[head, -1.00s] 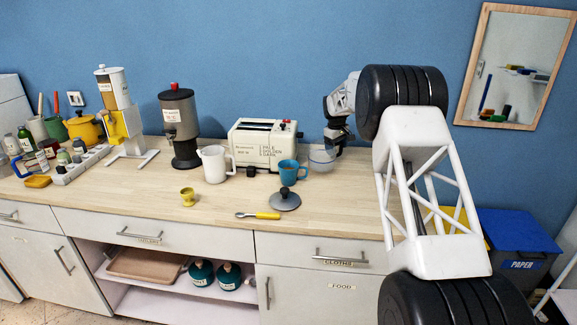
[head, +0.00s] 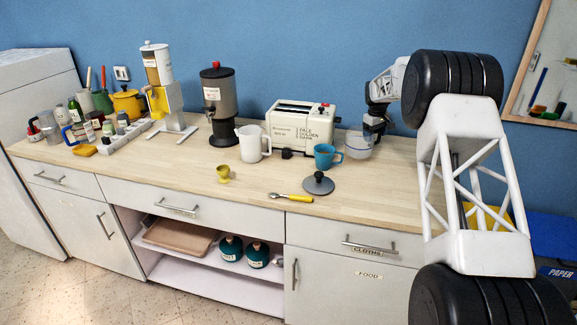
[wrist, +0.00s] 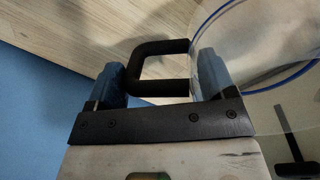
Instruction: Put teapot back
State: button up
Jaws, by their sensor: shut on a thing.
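A clear glass vessel with a blue rim line, which looks like the teapot (head: 357,146), is at the back of the counter, right of the toaster. Its black handle (wrist: 160,48) and part of its glass side show in the wrist view. My gripper (head: 372,132) is at the vessel's right side. In the wrist view my gripper (wrist: 163,82) has a finger at each side of the black handle and is shut on it. I cannot tell whether the vessel touches the counter. Its far side is outside the wrist view.
A toaster (head: 300,128), blue mug (head: 327,156) and white pitcher (head: 253,143) stand to the left. A grey knobbed lid (head: 318,184), a yellow-handled tool (head: 292,197) and a yellow egg cup (head: 223,173) are nearer the front. The front right counter is clear.

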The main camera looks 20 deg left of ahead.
jog(key=shift+s+d+r, duration=0.3)
jog(key=shift+s+r, duration=0.05)
jog(key=s+d+r+m, duration=0.3)
jog(key=s+d+r, duration=0.1)
jog(key=s, duration=0.5)
jog(key=s+d+r+m, duration=0.4)
jog(key=s+d, duration=0.1)
jog(key=s, duration=0.4)
jog(key=s+a+f+n, duration=0.1)
jog(key=s+a+n, duration=0.3)
jog(key=a, duration=0.8)
jog(key=s+a+f+n, duration=0.2)
jog(key=s+a+n, duration=0.2)
jog(key=a, duration=0.9)
jog(key=s+a+f+n, duration=0.2)
jog(key=s+a, duration=0.6)
jog(key=a, duration=0.4)
jog(key=shift+s+a+n, duration=0.15)
jog(key=shift+a+n, duration=0.05)
jog(key=shift+n, duration=0.7)
jog(key=w+a, duration=0.3)
jog(key=w, duration=0.4)
jog(key=w+a+f, duration=0.1)
jog(key=w+a, duration=0.3)
jog(key=w, duration=0.3)
jog(key=shift+a+f, duration=0.15)
jog(key=shift+a, duration=0.1)
